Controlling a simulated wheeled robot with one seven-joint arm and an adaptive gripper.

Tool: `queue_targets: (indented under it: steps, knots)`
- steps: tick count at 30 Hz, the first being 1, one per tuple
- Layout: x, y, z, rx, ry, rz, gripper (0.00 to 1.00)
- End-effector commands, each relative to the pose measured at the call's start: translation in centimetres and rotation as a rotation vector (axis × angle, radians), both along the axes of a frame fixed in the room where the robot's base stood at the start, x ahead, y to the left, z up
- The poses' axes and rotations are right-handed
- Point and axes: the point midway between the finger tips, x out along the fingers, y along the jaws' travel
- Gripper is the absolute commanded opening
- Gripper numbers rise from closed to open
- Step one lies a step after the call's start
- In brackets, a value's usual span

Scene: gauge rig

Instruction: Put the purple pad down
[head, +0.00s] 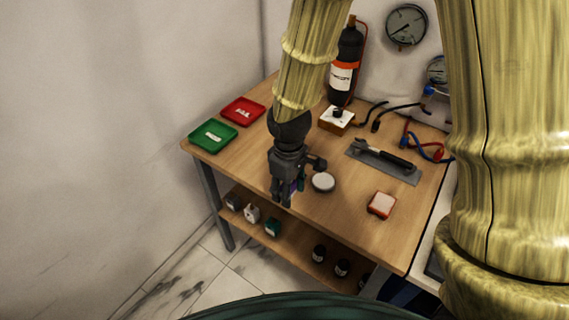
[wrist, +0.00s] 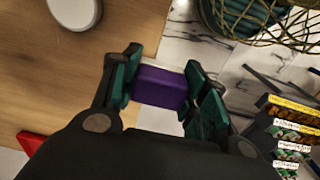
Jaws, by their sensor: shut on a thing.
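The purple pad (wrist: 161,88) is a small purple block held between the two teal-lined fingers of my gripper (wrist: 160,86) in the wrist view. In the head view my gripper (head: 286,195) hangs fingers-down by the front edge of the wooden workbench (head: 335,212), and only a sliver of the purple pad (head: 294,186) shows there. In the wrist view the pad is seen against the pale marbled floor just past the bench edge. I cannot tell its exact height over the bench.
A white round disc (head: 323,182) lies close right of my gripper. A green tray (head: 213,136) and a red tray (head: 242,111) sit at the left. A tool lies on a grey mat (head: 408,175). The bench between is clear.

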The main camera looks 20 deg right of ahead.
Motion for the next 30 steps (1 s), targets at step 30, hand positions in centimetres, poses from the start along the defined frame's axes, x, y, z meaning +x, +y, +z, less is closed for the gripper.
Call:
queue_targets:
  steps: [30]
  knots:
    - [14.9,-3.7,-1.8,0.000,0.005,-0.008,0.18]
